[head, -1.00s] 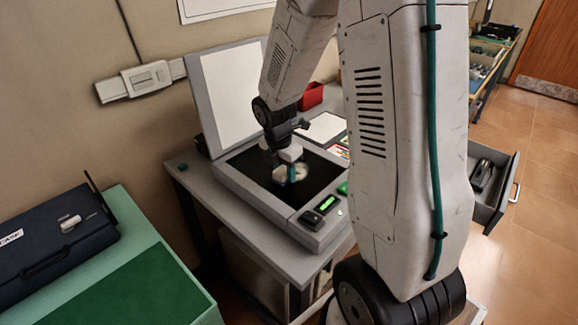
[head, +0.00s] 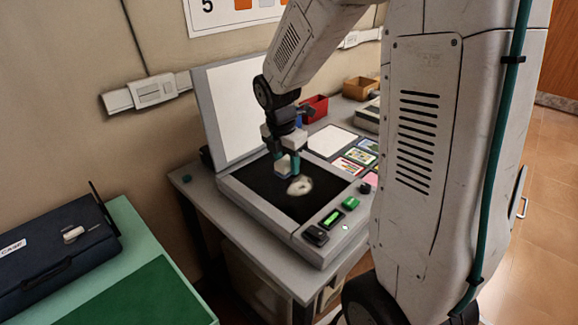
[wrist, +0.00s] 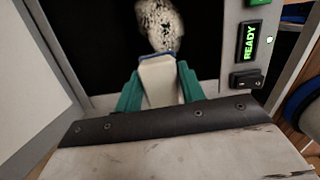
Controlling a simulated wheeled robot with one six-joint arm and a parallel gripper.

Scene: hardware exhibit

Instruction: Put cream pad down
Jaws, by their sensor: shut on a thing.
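My gripper (head: 288,166) is shut on the cream pad (wrist: 160,80), which sits between the two teal fingers and has a blue edge at its far end in the wrist view. In the head view the pad (head: 283,164) is over the black bed of a grey flatbed scanner (head: 262,210), with its lid up. I cannot tell whether the pad touches the bed. A whitish, dark-speckled patch (head: 300,186) lies on the bed just to the front right of my gripper. It also shows beyond the pad in the wrist view (wrist: 160,27).
The scanner's front panel has a green READY display (wrist: 249,42). Coloured cards (head: 352,164) and a red bin (head: 315,108) are on the table to the right and behind. A dark case (head: 55,245) lies on the green table at left. The rest of the black bed is clear.

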